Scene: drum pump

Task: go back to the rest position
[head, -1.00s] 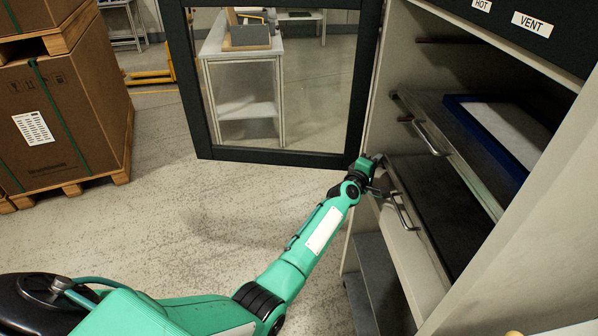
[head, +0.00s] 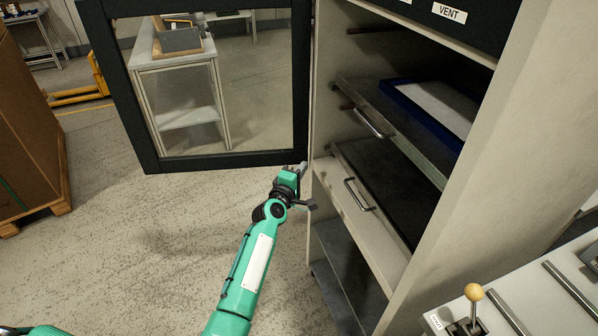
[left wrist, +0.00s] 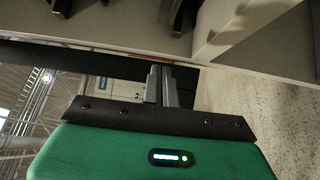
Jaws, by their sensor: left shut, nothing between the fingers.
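My left gripper (head: 306,184) is shut and empty, in front of the open cabinet, just left of the lower drawer's handle (head: 358,194) and apart from it. In the left wrist view its two fingers (left wrist: 161,86) lie close together with nothing between them. My green left arm reaches up to it from the bottom of the head view. My right gripper does not show.
The cabinet (head: 460,170) has its glass door (head: 210,85) swung open to the left. An upper shelf holds a blue-rimmed tray (head: 395,92). A panel with a yellow-knobbed lever (head: 473,292) stands at lower right. Boxes on a pallet (head: 30,140) stand at left; floor between is clear.

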